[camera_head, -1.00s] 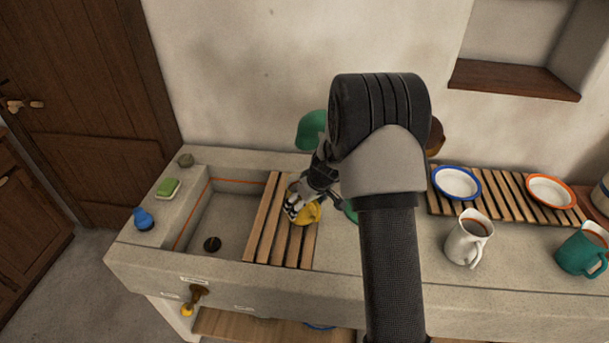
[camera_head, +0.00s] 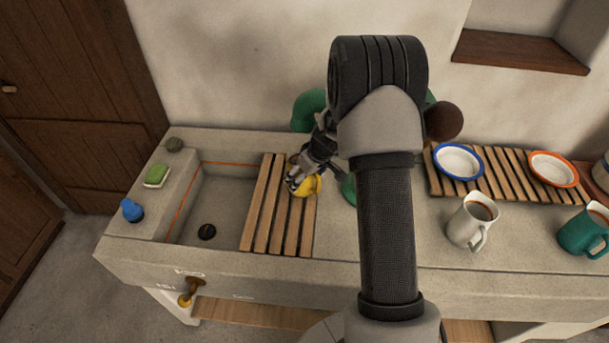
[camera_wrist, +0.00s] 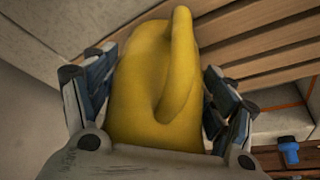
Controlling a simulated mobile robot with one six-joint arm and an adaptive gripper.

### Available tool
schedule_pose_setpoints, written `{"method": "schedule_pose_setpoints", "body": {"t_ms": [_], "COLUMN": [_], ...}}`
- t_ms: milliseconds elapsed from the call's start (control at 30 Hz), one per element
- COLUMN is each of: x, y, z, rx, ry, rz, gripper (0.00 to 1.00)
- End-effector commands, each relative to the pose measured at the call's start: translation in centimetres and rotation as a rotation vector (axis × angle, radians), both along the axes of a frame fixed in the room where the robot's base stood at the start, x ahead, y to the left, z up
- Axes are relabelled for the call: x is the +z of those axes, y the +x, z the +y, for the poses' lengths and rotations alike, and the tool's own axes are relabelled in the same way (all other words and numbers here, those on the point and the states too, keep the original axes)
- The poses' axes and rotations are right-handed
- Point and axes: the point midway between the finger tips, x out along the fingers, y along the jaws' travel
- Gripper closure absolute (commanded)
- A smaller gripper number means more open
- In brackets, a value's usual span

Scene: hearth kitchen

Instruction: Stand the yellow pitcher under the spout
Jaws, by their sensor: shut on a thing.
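The yellow pitcher (camera_head: 309,186) is at the right part of the slatted wooden rack (camera_head: 268,215) across the sink. My gripper (camera_head: 298,180) is shut on it; in the wrist view, fingers lie on both sides of the yellow body (camera_wrist: 150,90), with its handle facing the camera. I cannot tell whether its base touches the slats. A green fixture, seemingly the pump with the spout, stands behind my arm; its curved green top (camera_head: 307,110) shows above and behind my gripper, its brown knob (camera_head: 443,121) to the right. Its middle and the spout's opening are hidden.
The sink basin (camera_head: 212,205) is open left of the rack. At right are a white jug (camera_head: 470,222), a teal jug (camera_head: 583,232) and a rack with two plates (camera_head: 458,161).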

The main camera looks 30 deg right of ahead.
Motion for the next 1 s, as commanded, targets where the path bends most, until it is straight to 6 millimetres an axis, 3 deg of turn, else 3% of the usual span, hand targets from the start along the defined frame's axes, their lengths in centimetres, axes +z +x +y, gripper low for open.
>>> {"method": "schedule_pose_setpoints", "body": {"t_ms": [100,133,200,433,833,1000], "x": [-0.3,-0.3,-0.2,-0.2,-0.1,1.7], "y": [0.0,0.0,0.0,0.0,0.0,-0.4], "z": [0.0,0.0,0.0,0.0,0.0,-0.1], "rx": [0.001,0.001,0.001,0.001,0.000,0.000], "ry": [-0.001,0.000,0.000,0.000,0.000,-0.002], "rz": [-0.001,0.000,0.000,0.000,0.000,-0.003], "gripper": [0.70,0.21,0.17,0.03,0.03,0.03]}}
